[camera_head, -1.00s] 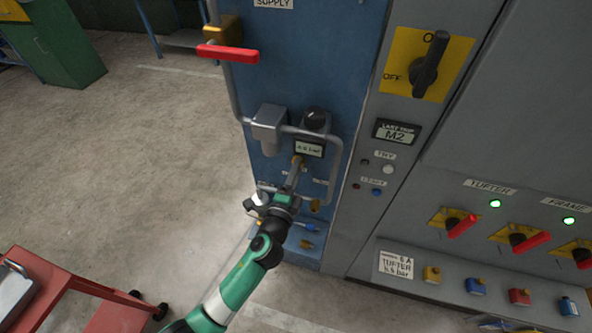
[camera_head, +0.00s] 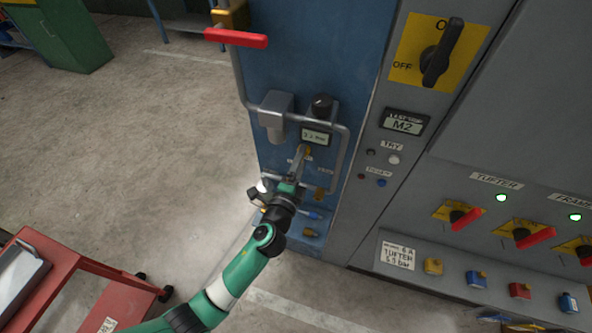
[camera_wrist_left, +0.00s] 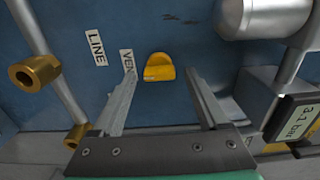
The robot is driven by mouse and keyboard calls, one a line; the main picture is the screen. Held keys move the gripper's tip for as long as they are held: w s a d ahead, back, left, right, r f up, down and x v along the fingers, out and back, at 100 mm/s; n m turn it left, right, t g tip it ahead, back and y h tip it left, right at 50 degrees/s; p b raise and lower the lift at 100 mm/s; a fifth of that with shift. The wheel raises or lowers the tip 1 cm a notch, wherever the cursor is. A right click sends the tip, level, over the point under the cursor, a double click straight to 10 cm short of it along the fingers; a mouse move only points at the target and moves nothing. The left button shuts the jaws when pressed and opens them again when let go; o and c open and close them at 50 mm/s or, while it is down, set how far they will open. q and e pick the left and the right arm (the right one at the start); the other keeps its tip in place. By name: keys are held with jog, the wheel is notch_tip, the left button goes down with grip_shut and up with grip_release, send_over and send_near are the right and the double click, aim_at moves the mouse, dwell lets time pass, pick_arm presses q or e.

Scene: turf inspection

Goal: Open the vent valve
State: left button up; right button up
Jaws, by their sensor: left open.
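The vent valve is a small yellow knob (camera_wrist_left: 160,68) on the blue panel, beside a label that reads VEN, its end hidden by a finger. My left gripper (camera_wrist_left: 162,75) is open in the left wrist view, with one finger on each side of the knob and visible gaps to both. In the head view my left gripper (camera_head: 299,156) reaches up to the panel just below the gauge, and the yellow knob (camera_head: 308,150) shows at its tips. The gauge display (camera_head: 316,136) reads about 3 bar; it also shows in the left wrist view (camera_wrist_left: 298,121). My right gripper is not in view.
Grey pipes (camera_head: 346,150) and a grey box (camera_head: 275,117) surround the knob. Brass fittings (camera_wrist_left: 35,74) stand out on the panel. A red-handled valve (camera_head: 236,38) is above. A red cart (camera_head: 62,262) stands at lower left; open floor lies between.

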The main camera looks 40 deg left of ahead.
pick_arm(q)
jog(key=v, duration=1.1)
